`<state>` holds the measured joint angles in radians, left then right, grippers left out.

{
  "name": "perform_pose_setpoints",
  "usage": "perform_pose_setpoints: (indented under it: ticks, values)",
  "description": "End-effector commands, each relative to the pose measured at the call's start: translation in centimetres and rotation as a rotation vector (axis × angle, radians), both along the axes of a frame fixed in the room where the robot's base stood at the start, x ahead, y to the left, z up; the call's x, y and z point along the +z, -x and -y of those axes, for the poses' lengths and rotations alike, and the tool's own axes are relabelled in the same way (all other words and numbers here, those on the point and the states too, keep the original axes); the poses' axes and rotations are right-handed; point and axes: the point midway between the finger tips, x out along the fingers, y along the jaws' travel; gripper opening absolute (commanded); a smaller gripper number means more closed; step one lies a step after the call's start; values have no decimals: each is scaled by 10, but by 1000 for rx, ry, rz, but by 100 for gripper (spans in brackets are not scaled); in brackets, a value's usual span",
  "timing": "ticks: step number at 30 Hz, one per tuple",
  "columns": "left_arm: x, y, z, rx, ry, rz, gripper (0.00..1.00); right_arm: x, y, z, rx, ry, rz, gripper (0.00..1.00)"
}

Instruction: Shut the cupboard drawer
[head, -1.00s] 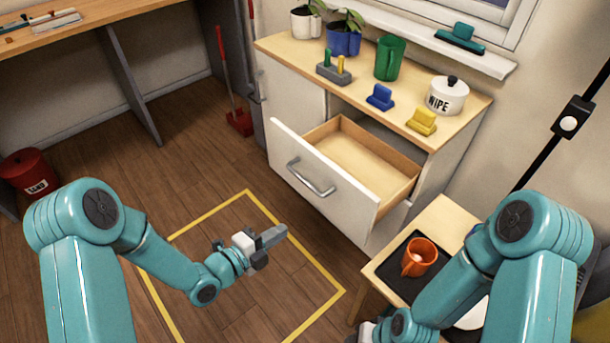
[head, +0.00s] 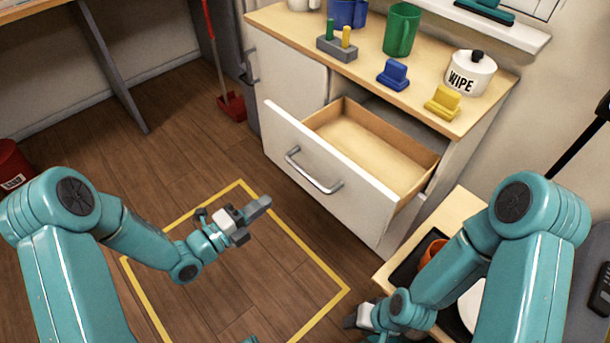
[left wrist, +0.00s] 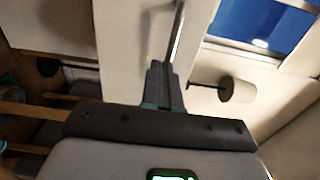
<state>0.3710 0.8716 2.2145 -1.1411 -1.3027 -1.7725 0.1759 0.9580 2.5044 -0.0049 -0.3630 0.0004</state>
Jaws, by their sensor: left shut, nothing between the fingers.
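The cupboard drawer (head: 375,150) is pulled out and its wooden inside is empty. Its white front panel (head: 350,192) carries a grey bar handle (head: 313,172). The drawer sticks out from the white cupboard (head: 296,72). My left gripper (head: 262,204) is shut and empty, in front of and to the left of the drawer front, apart from it. In the left wrist view its closed fingers (left wrist: 160,82) point towards a pale surface with a metal bar. My right gripper (head: 358,317) is low, near the side table, and its fingers are too small to read.
A side table (head: 458,206) with an orange mug (head: 432,253) stands right of the drawer. The floor inside the yellow outline (head: 345,292) is mostly clear.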

Motion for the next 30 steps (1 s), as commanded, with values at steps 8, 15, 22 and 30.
perform_pose_setpoints:
  ticks: [8,15,22,30]
  values:
    - [-2,-21,23,-2,1,1,0,0,0,0,0,0,0,43]
    - [-2,-61,61,-2,-1,1,0,1,0,0,0,0,0,43]
    - [-2,-91,88,0,1,0,0,2,0,0,0,0,0,43]
    - [-2,-103,99,2,1,-1,0,2,0,0,0,0,0,43]
